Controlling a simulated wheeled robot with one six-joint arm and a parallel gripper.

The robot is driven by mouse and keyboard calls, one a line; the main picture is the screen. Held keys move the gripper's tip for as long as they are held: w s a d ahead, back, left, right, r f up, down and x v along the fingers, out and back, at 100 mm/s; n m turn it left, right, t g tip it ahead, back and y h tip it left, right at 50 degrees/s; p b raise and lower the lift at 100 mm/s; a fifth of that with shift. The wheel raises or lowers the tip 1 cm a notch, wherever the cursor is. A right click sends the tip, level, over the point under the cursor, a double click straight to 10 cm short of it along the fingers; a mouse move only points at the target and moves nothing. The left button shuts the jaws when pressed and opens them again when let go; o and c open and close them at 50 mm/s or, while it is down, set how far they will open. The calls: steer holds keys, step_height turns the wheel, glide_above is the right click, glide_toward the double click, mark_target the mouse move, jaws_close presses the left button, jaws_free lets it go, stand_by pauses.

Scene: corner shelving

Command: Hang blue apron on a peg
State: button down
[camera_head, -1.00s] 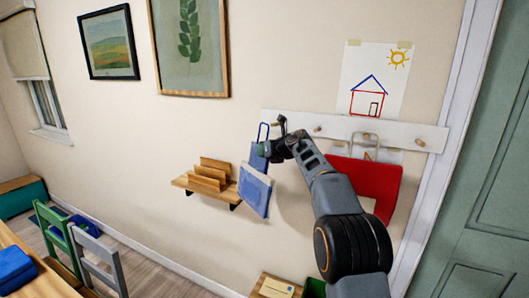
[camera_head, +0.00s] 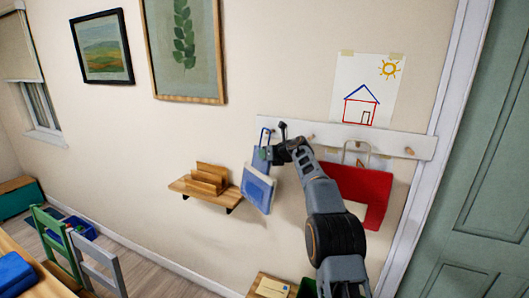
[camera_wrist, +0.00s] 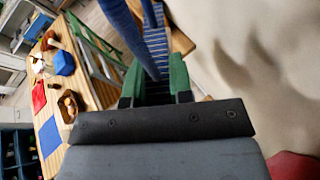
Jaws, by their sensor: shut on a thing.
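The blue apron (camera_head: 258,190) hangs below my gripper (camera_head: 266,153), near the left end of the white peg rail (camera_head: 427,147). Its loop rises above the fingers beside the rail end; I cannot tell if it touches a peg. Wooden pegs (camera_head: 409,151) stick out along the rail. My wrist hides part of the rail's left side. In the wrist view, my green-tipped gripper (camera_wrist: 156,88) is shut on the apron, whose blue cloth (camera_wrist: 127,28) stretches away beyond the fingers.
A red apron-like item (camera_head: 373,190) hangs from the rail to the right, behind my arm. A small wooden shelf (camera_head: 190,188) with an organizer is left of the apron. A child's drawing (camera_head: 366,90) is taped above the rail. A green door (camera_head: 490,180) stands at far right.

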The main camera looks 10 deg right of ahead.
steer(key=shift+w+d+f+p, duration=0.15)
steer(key=shift+w+d+p, duration=0.3)
steer(key=shift+w+p, duration=0.3)
steer(key=shift+w+d+f+p, duration=0.1)
steer(key=shift+w+d+p, duration=0.45)
steer(key=shift+p, duration=0.25)
steer(key=shift+w, duration=0.1)
steer(key=c, duration=0.9)
jaws_free()
steer(key=shift+f, duration=0.1)
